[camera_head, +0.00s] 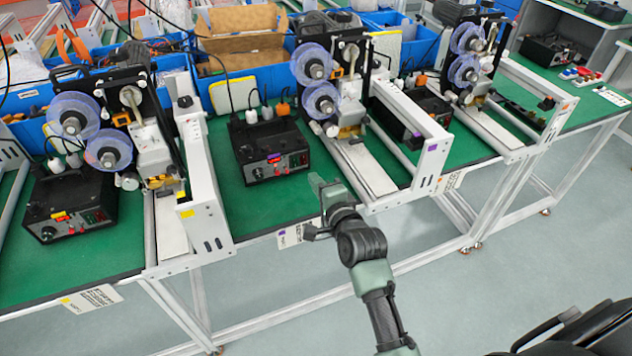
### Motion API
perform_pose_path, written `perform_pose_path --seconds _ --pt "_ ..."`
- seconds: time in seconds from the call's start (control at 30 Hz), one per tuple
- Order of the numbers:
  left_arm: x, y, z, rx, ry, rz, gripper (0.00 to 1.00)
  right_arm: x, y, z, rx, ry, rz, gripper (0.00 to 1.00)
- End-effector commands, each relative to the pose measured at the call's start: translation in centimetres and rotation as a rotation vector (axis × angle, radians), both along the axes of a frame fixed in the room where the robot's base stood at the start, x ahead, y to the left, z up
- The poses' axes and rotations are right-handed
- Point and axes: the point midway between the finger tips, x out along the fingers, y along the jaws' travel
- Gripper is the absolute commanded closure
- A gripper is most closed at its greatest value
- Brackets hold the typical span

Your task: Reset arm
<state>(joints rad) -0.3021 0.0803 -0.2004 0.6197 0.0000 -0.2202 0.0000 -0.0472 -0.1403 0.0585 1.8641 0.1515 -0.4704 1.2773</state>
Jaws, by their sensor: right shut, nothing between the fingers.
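My right arm reaches up from the bottom of the head view. Its gripper (322,190) is over the front edge of the green-topped bench (262,205), between two coder machines. The gripper is small in the picture; it looks shut with nothing held. It appears apart from the machines; whether it touches the bench top I cannot tell. My left gripper is not in view.
Coder machines with clear blue reels stand at left (90,130), centre (318,85) and right (468,60). A black control box (268,148) sits behind the gripper. White rails (415,130) jut to the bench edge. Blue bins (235,95) line the back.

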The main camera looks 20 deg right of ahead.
Motion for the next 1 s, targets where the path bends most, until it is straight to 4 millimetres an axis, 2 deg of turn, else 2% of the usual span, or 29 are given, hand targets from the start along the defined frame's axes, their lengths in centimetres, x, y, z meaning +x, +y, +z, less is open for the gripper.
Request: perform_pose_path --seconds 0.3,0.37,0.43,0.47,0.57,0.6,0.7,0.8,1.0 --pt "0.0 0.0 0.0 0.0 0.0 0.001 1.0 -0.2 0.0 -0.2 -0.012 0.007 0.005 1.0" --pt "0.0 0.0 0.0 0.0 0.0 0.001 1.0 -0.8 0.1 -0.7 -0.055 0.03 0.022 1.0" --pt "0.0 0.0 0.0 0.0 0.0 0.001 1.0 -2.6 0.2 -2.0 -0.164 0.092 0.071 1.0" --pt "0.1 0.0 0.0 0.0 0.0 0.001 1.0 -3.7 0.3 -2.8 -0.23 0.132 0.103 1.0" --pt "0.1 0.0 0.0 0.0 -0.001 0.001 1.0 -9.1 0.6 -5.8 -0.511 0.291 0.268 1.0" --pt "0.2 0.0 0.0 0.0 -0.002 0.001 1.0 -11.5 0.6 -6.8 -0.624 0.352 0.346 1.0" --pt "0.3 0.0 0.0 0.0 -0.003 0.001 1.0 -16.4 0.6 -8.5 -0.832 0.465 0.521 1.0" --pt "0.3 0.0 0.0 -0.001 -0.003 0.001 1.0 -20.3 0.5 -9.5 -0.976 0.542 0.667 1.0" --pt "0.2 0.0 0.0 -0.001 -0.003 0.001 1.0 -26.6 0.1 -10.2 -1.17 0.643 0.915 1.0"
